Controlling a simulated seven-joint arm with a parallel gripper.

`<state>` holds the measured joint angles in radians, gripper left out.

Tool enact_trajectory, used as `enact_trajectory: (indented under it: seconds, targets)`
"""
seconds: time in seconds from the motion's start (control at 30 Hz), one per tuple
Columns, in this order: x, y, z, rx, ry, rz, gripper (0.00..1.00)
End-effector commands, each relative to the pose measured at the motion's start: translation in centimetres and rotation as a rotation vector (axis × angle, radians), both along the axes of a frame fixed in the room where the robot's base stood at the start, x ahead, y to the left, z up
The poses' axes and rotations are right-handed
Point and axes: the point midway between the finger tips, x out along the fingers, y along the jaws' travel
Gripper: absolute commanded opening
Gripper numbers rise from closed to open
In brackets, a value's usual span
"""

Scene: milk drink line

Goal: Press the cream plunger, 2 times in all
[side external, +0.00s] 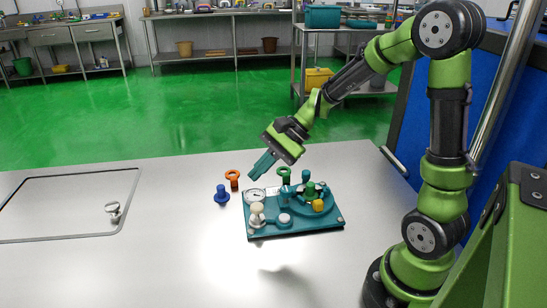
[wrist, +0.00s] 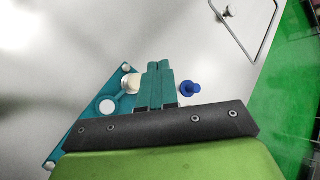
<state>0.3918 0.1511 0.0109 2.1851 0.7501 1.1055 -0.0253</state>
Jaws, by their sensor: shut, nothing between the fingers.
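The teal plunger board (side external: 330,221) lies on the grey table. The cream plunger (side external: 257,210) stands upright at its front left corner. In the wrist view the cream plunger (wrist: 130,83) shows just left of the fingers, which partly overlap it. My gripper (side external: 256,174) is above the board's back left, tilted, with its teal fingers shut and empty. The fingers (wrist: 158,67) also show together in the wrist view. They are apart from the plunger, higher than its top.
A gauge (side external: 255,195) and a white round button (side external: 285,218) are near the plunger. A yellow knob (side external: 318,205) and green parts stand at the board's right. A blue peg (side external: 222,194) and an orange ring piece (side external: 232,177) stand left of the board. The front table is clear.

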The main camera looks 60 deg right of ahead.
Motion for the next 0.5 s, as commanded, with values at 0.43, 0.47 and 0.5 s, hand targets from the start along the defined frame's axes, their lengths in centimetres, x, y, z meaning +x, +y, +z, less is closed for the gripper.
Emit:
enact_trajectory:
  seconds: [0.43,0.47,0.5]
  targets:
    - [0.0,0.0,2.4,0.0,0.001,-0.001,0.0]
    - [0.0,0.0,2.3,0.0,0.002,-0.001,0.0]
    - [0.0,0.0,2.2,0.0,0.002,-0.001,0.0]
